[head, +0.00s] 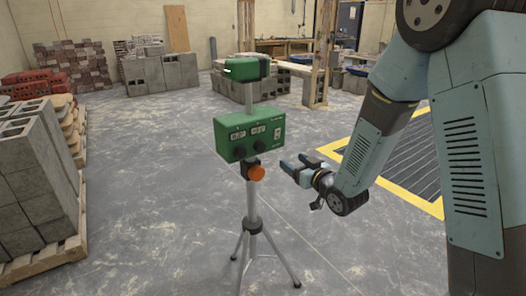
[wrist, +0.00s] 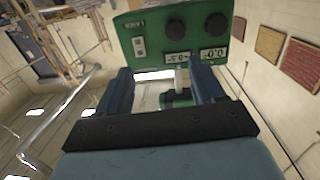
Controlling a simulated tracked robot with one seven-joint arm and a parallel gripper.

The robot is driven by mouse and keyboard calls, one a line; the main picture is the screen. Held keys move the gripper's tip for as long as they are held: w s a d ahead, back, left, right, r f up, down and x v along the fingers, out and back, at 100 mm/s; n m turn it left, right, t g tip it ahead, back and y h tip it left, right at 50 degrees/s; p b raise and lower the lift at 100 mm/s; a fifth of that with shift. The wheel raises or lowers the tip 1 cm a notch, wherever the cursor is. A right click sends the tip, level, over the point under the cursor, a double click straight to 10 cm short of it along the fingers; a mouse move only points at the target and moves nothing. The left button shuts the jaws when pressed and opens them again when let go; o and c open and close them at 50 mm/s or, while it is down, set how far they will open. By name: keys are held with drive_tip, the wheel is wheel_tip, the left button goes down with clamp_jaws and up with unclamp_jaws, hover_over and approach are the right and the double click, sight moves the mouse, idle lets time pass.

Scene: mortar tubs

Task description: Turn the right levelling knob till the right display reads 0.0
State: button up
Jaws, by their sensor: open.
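A green levelling box (head: 249,134) stands on a tripod in the middle of the head view, with two small displays and two dark knobs. The right knob (head: 260,147) sits below the right display (head: 258,130). The wrist view shows the box upside down, so the right knob (wrist: 176,29) and right display (wrist: 179,58) are the left ones there. The right display seems to read -0.5, hard to make out; the left display (wrist: 213,53) reads 0.0. My gripper (head: 295,162) is open and empty, right of the box and apart from it.
An orange knob (head: 256,172) is on the tripod (head: 253,226) just under the box. A green instrument head (head: 246,68) tops the pole. Concrete blocks on a pallet (head: 40,180) stand at the left. The floor around the tripod is clear.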

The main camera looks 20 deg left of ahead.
sight(262, 149)
drive_tip(key=shift+y, duration=0.6)
drive_tip(key=x, duration=0.4)
drive_tip(key=s+a+f+x, duration=0.1)
drive_tip(key=x, duration=0.9)
drive_tip(key=shift+s+a+f, duration=0.2)
drive_tip(key=shift+a+f, duration=0.15)
drive_tip(key=shift+f, duration=0.05)
drive_tip(key=c, duration=1)
drive_tip(key=shift+a, duration=0.1)
drive_tip(key=shift+c, duration=0.3)
drive_tip(key=shift+n, duration=0.3)
